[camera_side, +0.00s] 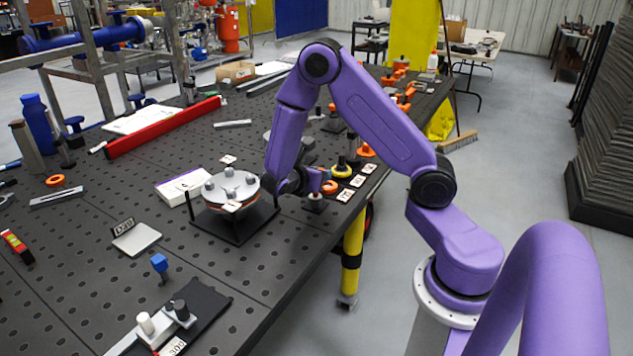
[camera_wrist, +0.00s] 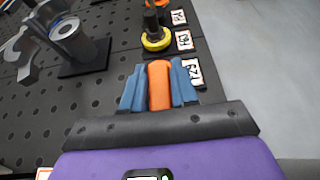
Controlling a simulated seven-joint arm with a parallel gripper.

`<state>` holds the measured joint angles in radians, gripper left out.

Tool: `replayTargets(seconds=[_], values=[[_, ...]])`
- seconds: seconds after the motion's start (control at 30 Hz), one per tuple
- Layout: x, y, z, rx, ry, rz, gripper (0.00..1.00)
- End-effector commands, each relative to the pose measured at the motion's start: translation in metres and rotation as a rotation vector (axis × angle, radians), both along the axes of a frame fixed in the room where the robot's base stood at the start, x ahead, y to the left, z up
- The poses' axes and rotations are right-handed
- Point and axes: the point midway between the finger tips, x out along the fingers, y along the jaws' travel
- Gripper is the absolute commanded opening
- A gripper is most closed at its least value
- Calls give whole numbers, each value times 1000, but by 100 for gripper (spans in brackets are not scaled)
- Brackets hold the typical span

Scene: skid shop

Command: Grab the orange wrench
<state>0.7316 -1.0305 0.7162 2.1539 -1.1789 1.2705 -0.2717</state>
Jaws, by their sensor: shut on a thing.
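My gripper (camera_side: 312,183) is low over the black perforated table near its right edge, just right of a grey round flange. In the wrist view, its blue fingers (camera_wrist: 159,76) are closed on both sides of an orange piece (camera_wrist: 159,87). This looks like the orange wrench, with a rounded end showing; the rest is hidden by my gripper. In the side view, a small orange part (camera_side: 330,187) shows at the fingertips. I cannot tell whether it touches the table.
The grey flange (camera_side: 231,186) with several bolts sits on a black stand just left of my gripper. A yellow ring piece (camera_wrist: 156,40) and white number cards (camera_wrist: 193,71) stand close by. A red beam (camera_side: 163,127) lies farther left. Open floor is right of the table.

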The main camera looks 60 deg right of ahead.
Motion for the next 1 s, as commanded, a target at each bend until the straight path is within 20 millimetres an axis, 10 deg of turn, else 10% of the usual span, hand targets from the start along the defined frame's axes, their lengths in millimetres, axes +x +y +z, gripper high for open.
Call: replayTargets(seconds=[0.5,1.0], values=[[0,0,34,0,-6,1,0],[-62,30,100,1,-3,5,0]])
